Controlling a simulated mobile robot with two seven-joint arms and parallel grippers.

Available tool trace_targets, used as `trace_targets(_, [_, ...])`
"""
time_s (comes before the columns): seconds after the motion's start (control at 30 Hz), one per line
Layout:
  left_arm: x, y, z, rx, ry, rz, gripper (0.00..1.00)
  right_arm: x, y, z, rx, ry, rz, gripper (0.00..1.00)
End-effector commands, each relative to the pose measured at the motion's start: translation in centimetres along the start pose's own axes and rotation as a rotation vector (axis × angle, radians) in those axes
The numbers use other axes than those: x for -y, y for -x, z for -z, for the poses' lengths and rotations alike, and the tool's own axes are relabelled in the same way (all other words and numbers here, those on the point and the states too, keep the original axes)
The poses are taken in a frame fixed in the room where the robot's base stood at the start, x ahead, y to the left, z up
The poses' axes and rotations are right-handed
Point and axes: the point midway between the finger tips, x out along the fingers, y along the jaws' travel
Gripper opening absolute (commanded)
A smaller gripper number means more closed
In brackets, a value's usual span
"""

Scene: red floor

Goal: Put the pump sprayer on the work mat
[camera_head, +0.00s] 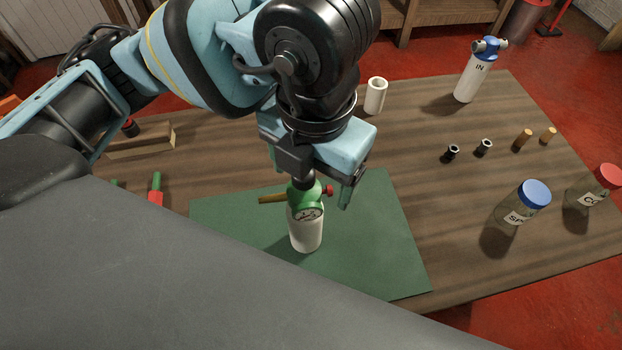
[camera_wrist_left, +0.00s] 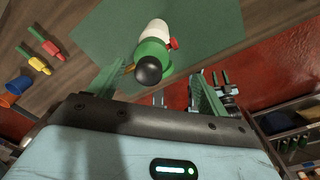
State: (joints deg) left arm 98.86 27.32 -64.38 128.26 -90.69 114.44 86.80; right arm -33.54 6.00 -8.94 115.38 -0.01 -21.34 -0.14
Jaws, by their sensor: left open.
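The pump sprayer (camera_head: 306,230) has a white bottle, a green head with a gauge, a red knob and a brass nozzle. It stands upright on the green work mat (camera_head: 385,250), near its middle. My left gripper (camera_head: 310,186) is above the sprayer, pointing down, with its fingers apart. In the left wrist view the sprayer (camera_wrist_left: 153,50) with its black top knob lies between the open fingers of the left gripper (camera_wrist_left: 158,82), with gaps on both sides. The mat (camera_wrist_left: 110,35) also shows there. My right gripper is not in view.
A white cylinder (camera_head: 375,96) stands behind the mat. A blue-topped bottle (camera_head: 475,72), small black fittings (camera_head: 484,147), brass pieces (camera_head: 523,140), a blue-lidded jar (camera_head: 522,203) and a red-lidded jar (camera_head: 594,187) stand to the right. A wooden block (camera_head: 145,138) is at the left.

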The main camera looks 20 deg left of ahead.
Motion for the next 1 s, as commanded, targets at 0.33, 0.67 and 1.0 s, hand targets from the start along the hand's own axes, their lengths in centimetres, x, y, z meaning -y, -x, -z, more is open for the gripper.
trace_targets(0.33, [0.0, 6.9, 0.0, 0.005, 0.0, 0.0, 0.78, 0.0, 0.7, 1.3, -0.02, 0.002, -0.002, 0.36])
trace_targets(0.67, [0.0, 8.8, 0.0, -0.001, -0.001, 0.0, 0.78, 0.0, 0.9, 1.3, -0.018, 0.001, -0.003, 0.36])
trace_targets(1.0, [0.0, 8.8, 0.0, -0.001, -0.001, 0.001, 0.78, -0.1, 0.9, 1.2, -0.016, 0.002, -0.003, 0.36])
